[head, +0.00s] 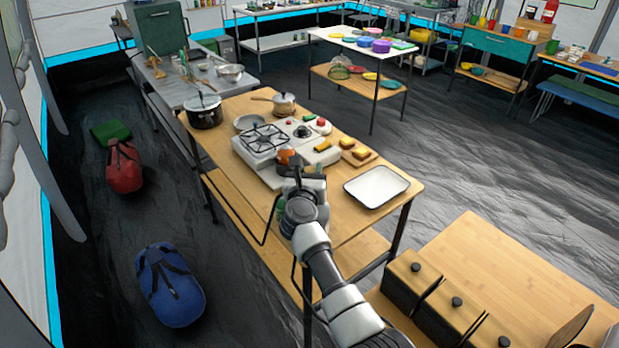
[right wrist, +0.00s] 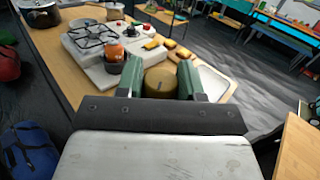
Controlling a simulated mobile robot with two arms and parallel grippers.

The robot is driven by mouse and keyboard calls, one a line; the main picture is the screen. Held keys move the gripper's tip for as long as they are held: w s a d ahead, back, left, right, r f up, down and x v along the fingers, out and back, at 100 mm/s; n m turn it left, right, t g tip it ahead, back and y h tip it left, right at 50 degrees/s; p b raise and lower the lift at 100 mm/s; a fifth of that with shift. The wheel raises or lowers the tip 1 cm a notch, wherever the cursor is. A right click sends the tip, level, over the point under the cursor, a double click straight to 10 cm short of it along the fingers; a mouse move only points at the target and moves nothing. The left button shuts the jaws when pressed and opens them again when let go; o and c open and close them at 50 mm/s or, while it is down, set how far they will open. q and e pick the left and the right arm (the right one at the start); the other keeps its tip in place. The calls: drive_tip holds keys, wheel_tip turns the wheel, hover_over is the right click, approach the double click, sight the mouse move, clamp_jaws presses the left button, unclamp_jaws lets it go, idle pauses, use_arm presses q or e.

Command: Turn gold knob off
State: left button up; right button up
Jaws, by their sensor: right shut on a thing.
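The gold knob (right wrist: 160,82) shows in the right wrist view as a round, brass-coloured disc with a dark mark on its face. My right gripper (right wrist: 160,78) has its two green fingers on either side of the knob and is shut on it. The white stove (head: 310,155) stands on the wooden table, with a black burner grate (head: 265,138). In the head view my right gripper (head: 300,170) is at the stove's near side, and it hides the knob. My left gripper is in neither view.
A white tray (head: 377,188) and a small board with food (head: 358,157) lie to the right. A black pot (head: 204,113) stands at the table's left end. Bags lie on the floor.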

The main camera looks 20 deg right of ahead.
drive_tip(key=shift+m+h+b, duration=0.3)
drive_tip(key=shift+h, duration=0.2)
drive_tip(key=shift+g, duration=0.3)
drive_tip(key=o, duration=0.9)
